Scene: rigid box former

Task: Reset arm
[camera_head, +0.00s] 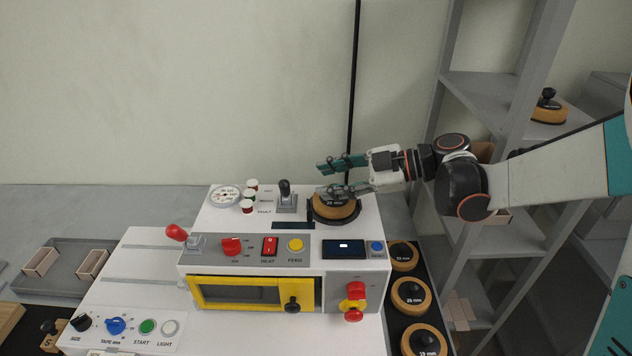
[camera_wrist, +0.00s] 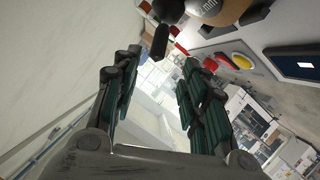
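My gripper (camera_head: 330,177) is at the end of my arm, which reaches in from the right. It hovers over the top right of the white box former machine (camera_head: 370,208). Its two teal fingers are spread apart with nothing between them; the wrist view also shows the open, empty gripper (camera_wrist: 160,90). The lower finger is close above a tan tape roll (camera_head: 335,208) seated in a dark holder on the machine top. I cannot tell whether it touches the roll. The roll shows at the top of the wrist view (camera_wrist: 225,10).
A joystick lever (camera_head: 285,192) and a gauge (camera_head: 225,196) stand on the machine top. A dark rack (camera_head: 394,327) with several tape rolls is at right. Grey shelving (camera_head: 490,95) stands behind my arm. A grey tray (camera_head: 62,285) with cartons lies left.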

